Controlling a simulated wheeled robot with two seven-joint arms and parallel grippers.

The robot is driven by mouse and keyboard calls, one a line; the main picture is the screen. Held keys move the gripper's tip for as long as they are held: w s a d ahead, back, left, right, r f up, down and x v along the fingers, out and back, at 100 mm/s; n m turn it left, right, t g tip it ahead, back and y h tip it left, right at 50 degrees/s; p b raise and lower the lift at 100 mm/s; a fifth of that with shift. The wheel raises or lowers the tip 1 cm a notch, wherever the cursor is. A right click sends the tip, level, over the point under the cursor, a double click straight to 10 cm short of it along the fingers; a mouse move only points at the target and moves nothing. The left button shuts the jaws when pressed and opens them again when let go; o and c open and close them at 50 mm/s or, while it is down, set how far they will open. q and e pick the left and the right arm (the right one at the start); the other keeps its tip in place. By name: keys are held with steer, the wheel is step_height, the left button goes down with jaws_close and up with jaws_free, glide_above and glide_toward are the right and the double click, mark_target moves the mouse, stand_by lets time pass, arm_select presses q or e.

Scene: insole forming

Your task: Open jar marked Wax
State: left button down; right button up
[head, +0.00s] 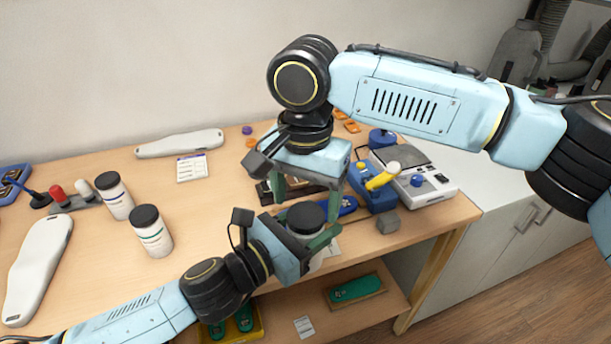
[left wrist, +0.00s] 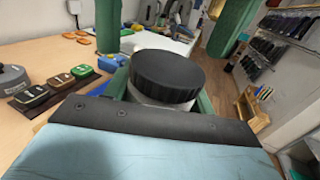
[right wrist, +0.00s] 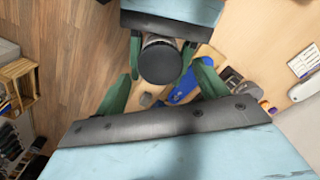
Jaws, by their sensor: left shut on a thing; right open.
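A white jar with a black ribbed lid (head: 306,216) is held upright in my left gripper (head: 312,230), at the table's front edge. The left wrist view shows its lid (left wrist: 167,76) between the green fingers. My right gripper (head: 303,198) is open and points down above the jar, one finger on each side of it. In the right wrist view the lid (right wrist: 160,62) lies just beyond the open right fingers. Two more black-lidded white jars, one (head: 151,231) nearer and one (head: 114,196) farther, stand at the left. No jar label is readable, so I cannot tell which says Wax.
White insole-shaped pieces (head: 38,268) (head: 180,143) lie on the table. A blue tool with a yellow handle (head: 376,186) and a grey device (head: 418,178) stand right of the grippers. A lower shelf (head: 290,320) holds trays.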

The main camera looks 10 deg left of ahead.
steer(key=shift+f, duration=1.1)
steer(key=c, duration=1)
steer(key=n, duration=0.3)
steer(key=o, duration=1.1)
steer(key=shift+c, duration=0.2)
